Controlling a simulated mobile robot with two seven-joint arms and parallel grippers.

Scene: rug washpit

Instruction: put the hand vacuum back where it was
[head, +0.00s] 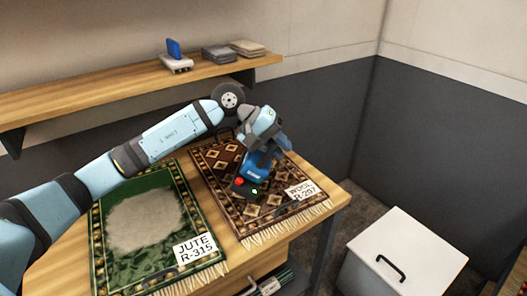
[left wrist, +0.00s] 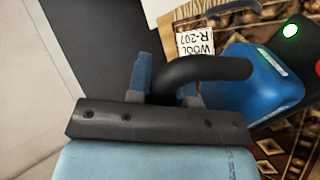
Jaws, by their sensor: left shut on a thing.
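The hand vacuum (head: 256,168) has a blue body, a dark nose, and a red and a green spot on it. It is over the brown patterned wool rug (head: 215,162), tagged WOOL R-207; I cannot tell whether it touches the rug. My left gripper (head: 271,147) is at its upper end. In the left wrist view the gripper (left wrist: 168,80) is shut on the dark curved handle of the vacuum (left wrist: 264,86), with the blue body to the right. My right gripper is not in view.
A green jute rug (head: 120,262) with a grey patch lies left on the wooden table (head: 328,212). A wall shelf (head: 100,98) holds a blue item on a white base (head: 177,63) and grey stacks (head: 220,54). A white box (head: 415,250) with a dark handle stands right of the table.

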